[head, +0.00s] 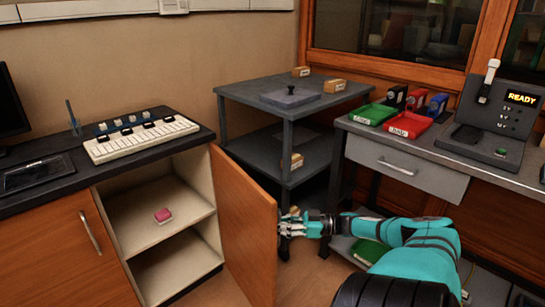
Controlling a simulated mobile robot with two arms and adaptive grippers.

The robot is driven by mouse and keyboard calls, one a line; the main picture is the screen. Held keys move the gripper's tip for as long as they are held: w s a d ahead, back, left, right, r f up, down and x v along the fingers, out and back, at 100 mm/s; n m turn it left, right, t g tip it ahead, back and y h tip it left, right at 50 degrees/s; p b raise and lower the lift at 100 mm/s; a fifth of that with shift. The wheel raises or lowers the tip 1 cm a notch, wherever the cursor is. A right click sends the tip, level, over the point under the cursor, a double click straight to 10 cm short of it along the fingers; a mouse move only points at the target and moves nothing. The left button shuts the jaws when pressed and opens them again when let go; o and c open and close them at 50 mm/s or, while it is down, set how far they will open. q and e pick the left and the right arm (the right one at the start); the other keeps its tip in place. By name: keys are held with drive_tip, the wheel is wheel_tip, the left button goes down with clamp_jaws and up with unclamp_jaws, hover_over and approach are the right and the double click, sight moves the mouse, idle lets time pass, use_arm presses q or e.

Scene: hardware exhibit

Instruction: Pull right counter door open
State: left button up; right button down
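The right counter door (243,225) is an orange-brown wooden panel. It stands swung out from the counter, hinged at the right side of the compartment. The open compartment (152,208) shows pale walls and a shelf with a pink block (163,215) on it. My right gripper (290,222) is at the door's free edge, on the side facing away from the compartment. Whether its fingers touch the door or a handle cannot be made out, nor whether they are open or shut. My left gripper is out of view.
The left counter door (60,245) is closed. A keyboard-like panel (140,137) lies on the counter top. A dark shelf unit (285,95) stands behind the open door. A grey desk (410,170) with red and green trays is to the right. Some floor is free beside the door.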

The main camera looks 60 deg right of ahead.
drive_tip(key=c, duration=2)
unclamp_jaws()
drive_tip(key=shift+s+f, duration=0.2)
drive_tip(key=shift+f, duration=0.05)
drive_tip(key=o, duration=0.4)
drive_tip(key=shift+s+r, duration=0.1)
drive_tip(key=shift+o, duration=1.1)
drive_tip(key=shift+r, duration=0.1)
drive_tip(key=v, duration=1.2)
